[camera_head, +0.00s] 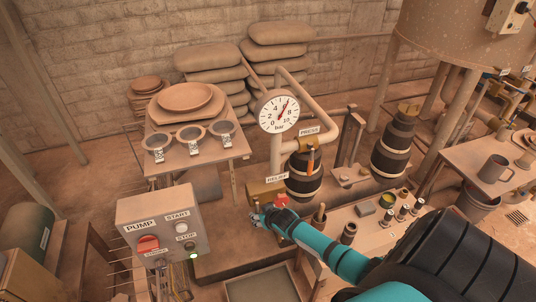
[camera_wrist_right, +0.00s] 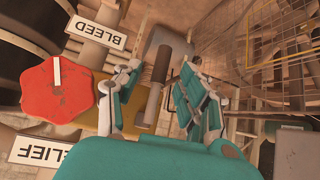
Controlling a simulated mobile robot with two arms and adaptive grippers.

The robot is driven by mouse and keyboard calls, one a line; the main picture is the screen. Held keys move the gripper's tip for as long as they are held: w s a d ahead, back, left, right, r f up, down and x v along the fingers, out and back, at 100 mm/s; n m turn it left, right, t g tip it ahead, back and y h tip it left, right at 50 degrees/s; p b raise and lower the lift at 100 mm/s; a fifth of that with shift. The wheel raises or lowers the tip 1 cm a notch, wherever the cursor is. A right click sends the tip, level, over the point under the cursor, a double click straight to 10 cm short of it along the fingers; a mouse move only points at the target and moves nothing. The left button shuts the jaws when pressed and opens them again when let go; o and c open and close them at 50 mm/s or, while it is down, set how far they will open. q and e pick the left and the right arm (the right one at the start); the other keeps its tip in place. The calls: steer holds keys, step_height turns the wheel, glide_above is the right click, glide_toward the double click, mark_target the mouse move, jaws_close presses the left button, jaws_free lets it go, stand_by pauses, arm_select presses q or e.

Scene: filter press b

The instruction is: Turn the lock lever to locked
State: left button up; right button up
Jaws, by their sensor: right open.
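My right gripper (camera_head: 262,220) is by the relief fitting, at the left end of its teal arm. In the wrist view its fingers (camera_wrist_right: 160,92) are apart. A dark cylindrical bar (camera_wrist_right: 157,75) shows between them; I cannot tell whether they touch it. A red relief knob (camera_wrist_right: 57,90) is left of the fingers and also shows in the head view (camera_head: 282,199). No part is clearly marked as the lock lever. An orange handle (camera_head: 311,160) stands under the PRESS label, and a red knob (camera_head: 148,243) is on the pump box. My left gripper is out of view.
The pump box (camera_head: 165,213) stands left of my gripper. A pressure gauge (camera_head: 279,112) on a pipe and dark banded cylinders (camera_head: 393,150) stand behind. A table with plates (camera_head: 187,97) is at the back left. A BLEED label (camera_wrist_right: 97,32) is above the red relief knob.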

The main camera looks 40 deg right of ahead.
steer(key=v, duration=0.7)
steer(key=shift+s+r, duration=0.25)
steer(key=shift+r, duration=0.05)
steer(key=shift+a+f, duration=0.1)
steer(key=s+a+f+g, duration=0.1)
steer(key=s+f, duration=0.3)
steer(key=f, duration=0.3)
steer(key=s+a+f+g, duration=0.1)
steer(key=s+f, duration=0.4)
steer(key=f, duration=0.2)
steer(key=s+a+f+n+g, duration=0.1)
steer(key=s+a+f, duration=0.3)
steer(key=s, duration=0.6)
steer(key=s+a+f+n+g+y+b, duration=0.1)
steer(key=s+a+f+n+g, duration=0.1)
steer(key=s+a+f, duration=0.3)
steer(key=s+a+f+n+g+b, duration=0.1)
steer(key=s+a+f, duration=0.3)
steer(key=s+f, duration=0.7)
steer(key=s+g, duration=0.1)
steer(key=s, duration=0.4)
steer(key=shift+a+n+g+y, duration=0.3)
steer(key=shift+n+g+y, duration=0.1)
